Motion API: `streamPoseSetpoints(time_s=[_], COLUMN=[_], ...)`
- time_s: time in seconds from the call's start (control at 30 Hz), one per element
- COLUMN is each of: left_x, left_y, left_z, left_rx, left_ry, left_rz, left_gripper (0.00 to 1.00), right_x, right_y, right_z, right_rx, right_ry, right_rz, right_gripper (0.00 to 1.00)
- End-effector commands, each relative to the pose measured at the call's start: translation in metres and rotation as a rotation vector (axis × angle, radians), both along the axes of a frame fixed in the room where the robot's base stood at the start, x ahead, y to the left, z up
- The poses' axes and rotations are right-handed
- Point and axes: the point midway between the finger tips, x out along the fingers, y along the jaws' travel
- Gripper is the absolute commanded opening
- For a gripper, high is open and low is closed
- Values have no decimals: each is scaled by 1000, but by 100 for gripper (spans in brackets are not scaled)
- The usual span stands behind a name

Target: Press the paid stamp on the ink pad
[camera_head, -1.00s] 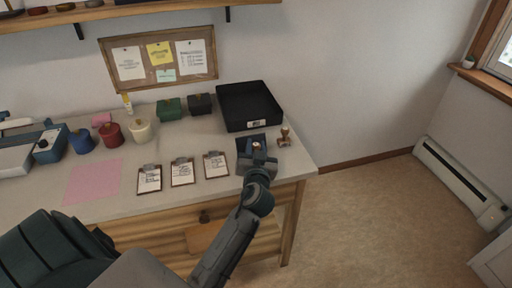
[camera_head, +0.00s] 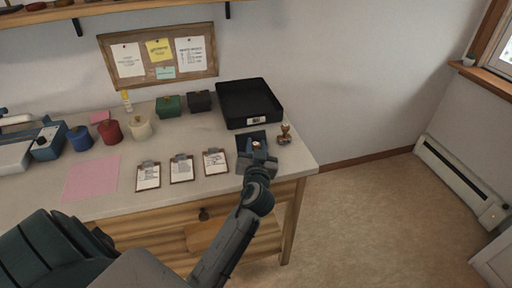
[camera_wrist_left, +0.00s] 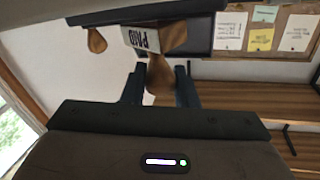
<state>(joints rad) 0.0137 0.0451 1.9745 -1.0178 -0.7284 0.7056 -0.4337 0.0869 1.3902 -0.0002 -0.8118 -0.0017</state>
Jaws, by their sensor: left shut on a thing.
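The paid stamp, with a wooden handle and a white block reading "PAID" (camera_wrist_left: 148,38), shows in the left wrist view. My left gripper (camera_wrist_left: 158,82) is shut on its handle. In the head view my left gripper (camera_head: 257,157) is over the near part of the dark ink pad (camera_head: 245,137), at the right end of the counter, and hides part of it. The stamp's small top (camera_head: 256,144) shows between the fingers. I cannot tell whether the stamp's face touches the pad. My right gripper is not in view.
A second wooden stamp (camera_head: 284,134) stands just right of the pad. A black tray (camera_head: 250,108) is behind it. Several clipboards (camera_head: 182,169) lie to the left, with a pink sheet (camera_head: 91,180) farther left. The counter's right edge is close by.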

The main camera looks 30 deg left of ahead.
Motion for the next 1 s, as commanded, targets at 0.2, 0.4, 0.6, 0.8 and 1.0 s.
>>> streamPoseSetpoints(time_s=[0.2, 0.4, 0.6, 0.8, 1.0], left_x=[0, 0, 0, 0, 0], left_y=[0, 0, 0, 0, 0], left_z=[-3, -1, 16, 37, 58], left_rx=[-1, -2, -1, -2, 0], left_ry=[4, 5, 3, 3, 2], left_rz=[1, 0, 1, 0, 0], left_gripper=[4, 4, 4, 4, 4], right_x=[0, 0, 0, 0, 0], right_y=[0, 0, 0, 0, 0], right_z=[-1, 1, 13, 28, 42], right_rx=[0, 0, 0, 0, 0], right_ry=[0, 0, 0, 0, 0], right_rz=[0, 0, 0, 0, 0], right_gripper=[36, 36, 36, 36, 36])
